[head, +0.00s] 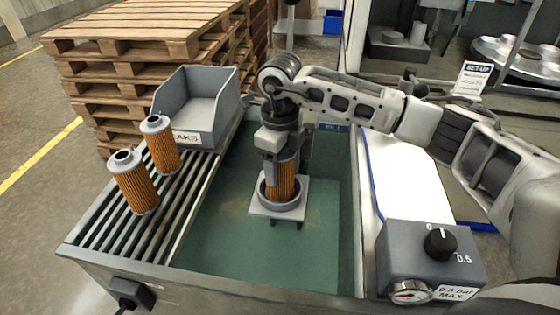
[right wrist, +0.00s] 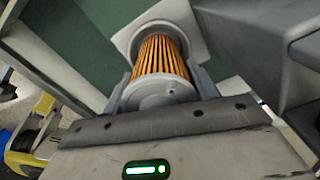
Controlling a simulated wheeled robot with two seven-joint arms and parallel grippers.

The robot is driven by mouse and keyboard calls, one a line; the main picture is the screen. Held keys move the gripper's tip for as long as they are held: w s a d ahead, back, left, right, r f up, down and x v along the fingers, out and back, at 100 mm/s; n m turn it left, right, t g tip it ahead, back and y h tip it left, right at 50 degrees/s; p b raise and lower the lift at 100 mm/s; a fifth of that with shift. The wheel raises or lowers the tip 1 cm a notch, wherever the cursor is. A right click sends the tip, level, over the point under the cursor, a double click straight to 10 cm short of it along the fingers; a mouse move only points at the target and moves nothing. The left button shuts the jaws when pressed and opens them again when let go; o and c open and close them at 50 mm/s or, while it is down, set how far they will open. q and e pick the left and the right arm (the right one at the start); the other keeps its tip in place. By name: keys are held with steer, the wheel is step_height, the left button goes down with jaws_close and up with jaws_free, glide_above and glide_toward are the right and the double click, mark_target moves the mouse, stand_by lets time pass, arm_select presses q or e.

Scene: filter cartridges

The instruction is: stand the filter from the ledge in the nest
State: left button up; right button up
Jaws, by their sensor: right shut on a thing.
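My right gripper (head: 283,155) points down over the tank and is shut on an orange pleated filter (head: 284,185) with grey end caps. The filter is upright, and its lower end is within the grey ring of the nest (head: 257,208), a ring on a pale square plate. In the right wrist view the filter (right wrist: 162,62) lies between the fingers, with the nest (right wrist: 194,28) around its far end. Whether the filter's bottom touches the nest floor is hidden by the ring. My left gripper is not in view.
Two similar filters, a nearer one (head: 134,182) and a farther one (head: 160,145), stand on the slatted rack (head: 180,205) at left. A grey bin (head: 208,110) is behind them. A control box (head: 425,265) with a knob is at front right. The green tank floor (head: 225,240) around the nest is clear.

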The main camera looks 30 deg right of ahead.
steer(key=shift+f, duration=0.35)
steer(key=o, duration=1)
steer(key=shift+r, duration=0.15)
steer(key=shift+r, duration=0.3)
step_height(320, 180, up, 12)
steer(key=shift+f, duration=0.1)
